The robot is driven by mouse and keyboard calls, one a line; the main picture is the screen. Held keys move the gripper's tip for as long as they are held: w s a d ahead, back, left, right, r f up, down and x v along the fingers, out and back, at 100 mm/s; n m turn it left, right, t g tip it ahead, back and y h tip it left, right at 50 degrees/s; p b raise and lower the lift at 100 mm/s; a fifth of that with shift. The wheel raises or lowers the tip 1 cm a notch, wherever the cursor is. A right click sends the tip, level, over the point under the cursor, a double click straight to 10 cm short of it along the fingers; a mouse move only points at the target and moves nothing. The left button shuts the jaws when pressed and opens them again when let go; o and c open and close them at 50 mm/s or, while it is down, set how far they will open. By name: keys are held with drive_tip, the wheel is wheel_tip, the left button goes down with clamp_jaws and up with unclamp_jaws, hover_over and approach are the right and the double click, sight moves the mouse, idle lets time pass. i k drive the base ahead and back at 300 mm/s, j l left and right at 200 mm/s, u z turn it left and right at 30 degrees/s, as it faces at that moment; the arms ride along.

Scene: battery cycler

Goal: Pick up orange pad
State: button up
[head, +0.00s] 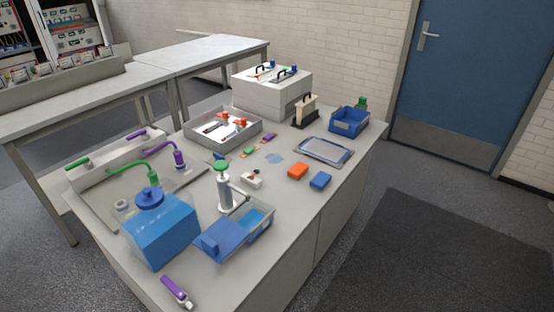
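An orange pad (298,171), a small block-like piece, lies on the grey bench top (285,228) right of the middle. A similar blue pad (320,180) lies just to its right and nearer, with a narrow gap between them. The top of the orange pad is uncovered. My gripper does not show in the head view.
A blue bin (349,122) stands at the back right. A blue container (160,232), a green-topped pump (224,190) and an open blue-lidded box (235,235) stand to the left. Bench room in front of the pads is clear.

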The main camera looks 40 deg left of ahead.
sight(299, 169)
drive_tip(key=i+l+u, duration=0.1)
drive_tip(key=i+u, duration=0.2)
drive_tip(key=i, duration=1.1)
drive_tip(key=i+u, duration=0.35)
drive_tip(key=i+l+u, duration=0.1)
drive_tip(key=u, duration=0.25)
drive_tip(key=i+l+u, duration=0.2)
drive_tip(key=u, duration=0.15)
drive_tip(key=i+u, duration=0.2)
drive_tip(key=u, duration=0.2)
drive_tip(key=i+u, duration=0.15)
drive_tip(key=u, duration=0.2)
drive_tip(key=i+l+u, duration=0.1)
drive_tip(key=u, duration=0.3)
drive_tip(key=i+l+u, duration=0.15)
drive_tip(key=u, duration=0.25)
drive_tip(key=i+l+u, duration=0.1)
drive_tip(key=i+u, duration=0.2)
drive_tip(key=i, duration=0.05)
